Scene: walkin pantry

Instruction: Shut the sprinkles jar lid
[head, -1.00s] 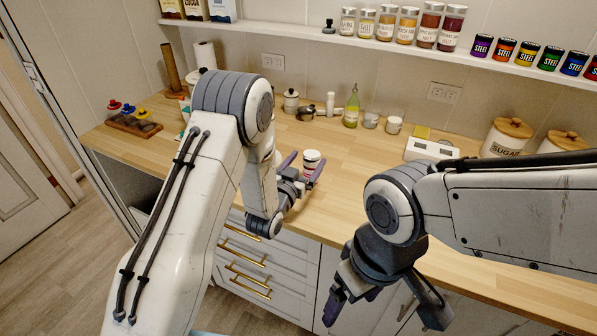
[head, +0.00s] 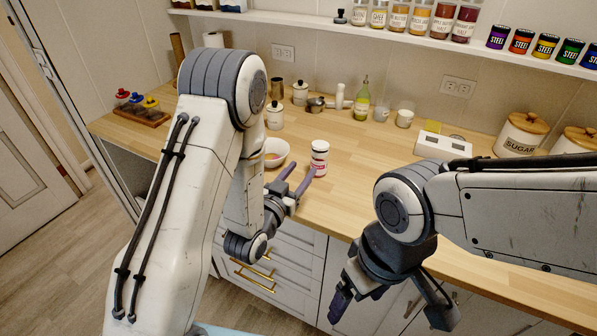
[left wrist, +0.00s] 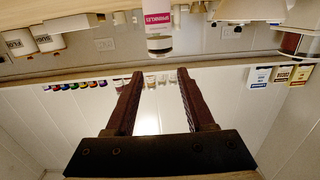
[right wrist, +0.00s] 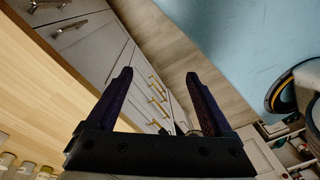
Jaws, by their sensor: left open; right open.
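The sprinkles jar (head: 319,160) stands upright on the wooden counter, with a white top and a pink-and-white label. It also shows upside down in the left wrist view (left wrist: 158,22), ahead of the fingers. Its lid (head: 320,146) appears to sit on top; I cannot tell whether it is fully shut. My left gripper (head: 297,178) is open and empty, just in front of the jar near the counter's front edge, with the fingers pointing towards it. My right gripper (head: 390,303) is open and empty, hanging low in front of the cabinets, away from the jar.
A white bowl (head: 276,150) stands left of the jar, close to my left arm. Canisters, an oil bottle (head: 361,105) and small cups line the back. A white scale (head: 442,146) and sugar canister (head: 520,135) stand right. The counter right of the jar is clear.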

